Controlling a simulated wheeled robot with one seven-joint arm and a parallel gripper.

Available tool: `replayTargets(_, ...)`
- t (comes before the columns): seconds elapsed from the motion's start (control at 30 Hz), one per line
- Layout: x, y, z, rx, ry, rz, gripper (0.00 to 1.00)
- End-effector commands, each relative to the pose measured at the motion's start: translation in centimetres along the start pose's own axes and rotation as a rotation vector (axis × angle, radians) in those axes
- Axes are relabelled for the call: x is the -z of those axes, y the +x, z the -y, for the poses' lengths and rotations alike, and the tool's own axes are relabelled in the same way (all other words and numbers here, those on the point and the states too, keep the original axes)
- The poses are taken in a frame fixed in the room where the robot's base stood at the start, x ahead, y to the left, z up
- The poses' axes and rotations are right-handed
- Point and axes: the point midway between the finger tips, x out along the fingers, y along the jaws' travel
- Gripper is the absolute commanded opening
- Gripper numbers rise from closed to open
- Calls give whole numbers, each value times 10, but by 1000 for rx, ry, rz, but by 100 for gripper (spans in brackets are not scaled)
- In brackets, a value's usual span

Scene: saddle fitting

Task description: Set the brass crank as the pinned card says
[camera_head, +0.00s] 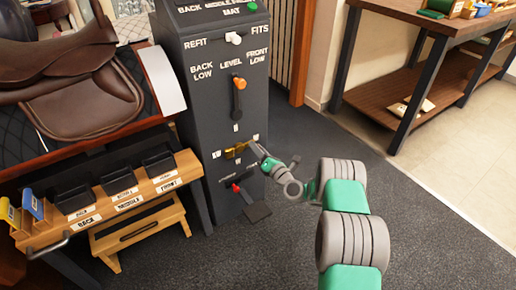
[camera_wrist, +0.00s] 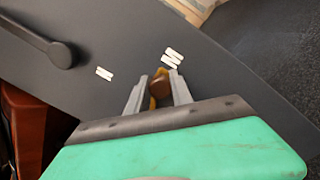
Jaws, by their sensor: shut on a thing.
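The brass crank (camera_head: 236,150) is on the front of the dark grey cabinet (camera_head: 215,100), low down, with small white letter labels around it. It appears to lie roughly sideways, tilted slightly up to the right. My gripper (camera_head: 254,148) reaches it from the right. In the wrist view my gripper (camera_wrist: 160,88) has its two fingers closed around the crank's brown knob (camera_wrist: 161,86), with a bit of brass beside it. The fingers partly hide the crank, so its exact pointing is hard to tell. I see no pinned card in either view.
Above the crank is an orange-knobbed level lever (camera_head: 239,84) and a white REFIT/FITS switch (camera_head: 234,38). A red lever (camera_head: 236,187) sits below. A saddle (camera_head: 75,85) and a wooden rack (camera_head: 115,200) stand left.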

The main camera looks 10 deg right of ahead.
Motion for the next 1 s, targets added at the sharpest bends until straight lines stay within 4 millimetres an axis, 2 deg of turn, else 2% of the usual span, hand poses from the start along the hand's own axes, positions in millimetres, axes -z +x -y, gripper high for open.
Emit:
replayTargets(0.27,0,1,-1,-2,-1,-2,0)
replayTargets(0.3,0,1,-1,-2,-1,-2,28)
replayTargets(0.53,-1,0,0,0,-2,0,47)
replayTargets(0.83,-2,-4,1,2,-2,0,48)
replayTargets(1.0,-3,-32,0,5,2,2,48)
